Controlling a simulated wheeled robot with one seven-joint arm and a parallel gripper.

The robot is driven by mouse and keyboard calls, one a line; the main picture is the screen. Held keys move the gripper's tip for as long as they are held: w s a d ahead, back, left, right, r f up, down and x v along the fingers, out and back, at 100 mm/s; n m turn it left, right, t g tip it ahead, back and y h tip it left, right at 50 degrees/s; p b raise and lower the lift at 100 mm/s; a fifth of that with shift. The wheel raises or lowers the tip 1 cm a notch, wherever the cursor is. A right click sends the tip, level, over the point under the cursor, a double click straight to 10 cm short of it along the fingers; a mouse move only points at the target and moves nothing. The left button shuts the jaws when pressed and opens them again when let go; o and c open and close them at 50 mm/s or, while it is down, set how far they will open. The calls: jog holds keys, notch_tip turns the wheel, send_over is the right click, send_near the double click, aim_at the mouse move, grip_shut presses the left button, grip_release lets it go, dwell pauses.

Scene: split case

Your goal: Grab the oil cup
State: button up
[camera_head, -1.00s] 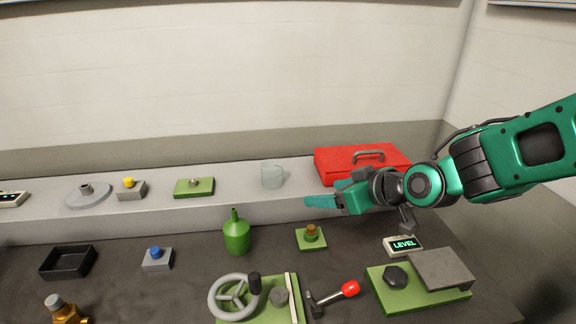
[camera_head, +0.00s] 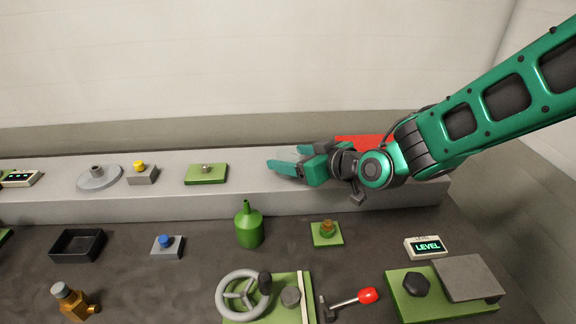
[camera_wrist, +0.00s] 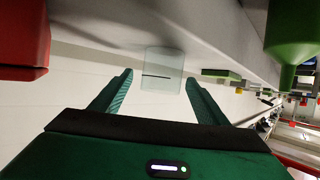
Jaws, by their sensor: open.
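A clear glass cup, which looks like the oil cup (camera_wrist: 163,62), shows in the wrist view just ahead of my fingertips and between them in the picture. In the head view it is hidden behind my gripper (camera_head: 284,157). My gripper is open over the grey raised shelf, its fingers pointing left in the head view. Both fingers (camera_wrist: 159,79) show in the wrist view with no object clamped. Whether they touch the cup I cannot tell.
A red case (camera_head: 362,141) stands behind my arm on the shelf (camera_head: 240,183). A green can with a spout (camera_head: 249,229) stands on the dark bench below. A green plate (camera_head: 206,174) lies left of my gripper, with a yellow-button block (camera_head: 142,175) beyond.

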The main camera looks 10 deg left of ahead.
aim_at(282, 156)
jog(key=x, duration=0.4)
jog(key=shift+w+a+f, duration=0.2)
jog(key=shift+a, duration=0.1)
jog(key=shift+c, duration=0.6)
jog(key=c, duration=1)
jog(key=shift+r, duration=0.1)
